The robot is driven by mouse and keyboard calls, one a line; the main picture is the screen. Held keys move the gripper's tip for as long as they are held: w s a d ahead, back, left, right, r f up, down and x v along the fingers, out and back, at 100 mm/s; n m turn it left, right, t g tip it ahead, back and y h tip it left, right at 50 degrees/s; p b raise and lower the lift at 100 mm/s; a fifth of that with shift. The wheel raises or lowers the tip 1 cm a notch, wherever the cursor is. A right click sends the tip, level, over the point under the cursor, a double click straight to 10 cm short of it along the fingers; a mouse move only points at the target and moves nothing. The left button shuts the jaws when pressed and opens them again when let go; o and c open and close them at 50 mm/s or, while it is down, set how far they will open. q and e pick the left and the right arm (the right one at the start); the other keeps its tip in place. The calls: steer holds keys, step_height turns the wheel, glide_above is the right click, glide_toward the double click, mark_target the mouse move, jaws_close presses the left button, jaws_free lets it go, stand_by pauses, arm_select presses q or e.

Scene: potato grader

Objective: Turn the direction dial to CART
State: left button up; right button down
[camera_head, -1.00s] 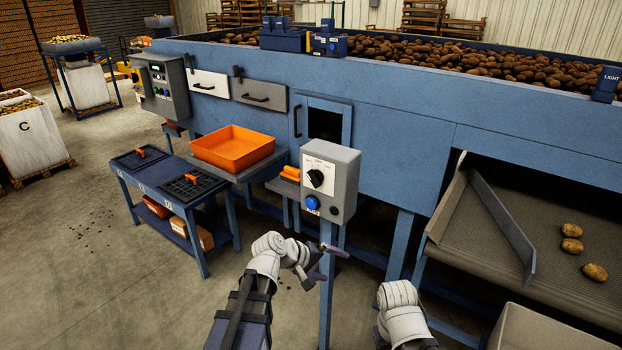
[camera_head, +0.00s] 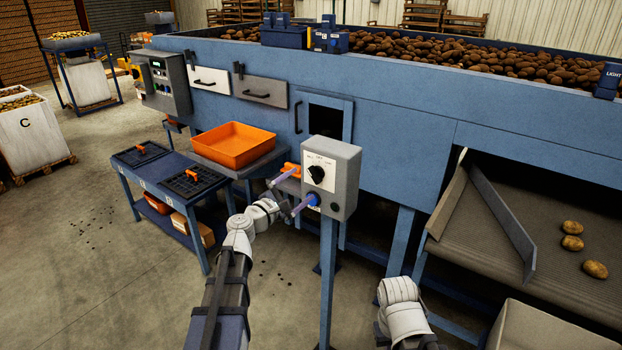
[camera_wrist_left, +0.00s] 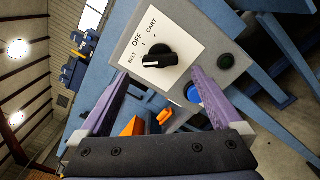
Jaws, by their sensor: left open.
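The direction dial (camera_head: 316,173) is a black knob on a white plate, on the front of a grey control box (camera_head: 345,170) on a blue post. In the left wrist view the dial (camera_wrist_left: 160,56) has labels BELT, OFF and CART around it, and its white mark lies on the BELT side. My left gripper (camera_head: 293,191) is open and empty, with purple fingers pointing at the box front, left of and below the dial. In the left wrist view the fingers (camera_wrist_left: 160,82) stand wide apart, with the knob between and beyond them. My right gripper is out of view.
A blue button (camera_head: 312,200) sits below the dial, near a fingertip. A dark round button (camera_wrist_left: 226,62) is also on the box. An orange tray (camera_head: 235,146) stands to the left. The conveyor (camera_head: 500,215) with a few potatoes is at right.

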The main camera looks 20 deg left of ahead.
mark_target(312, 177)
arm_select(q)
steer(key=x, duration=0.6)
steer(key=shift+w, duration=0.2)
steer(key=shift+s, duration=0.1)
steer(key=c, duration=1.3)
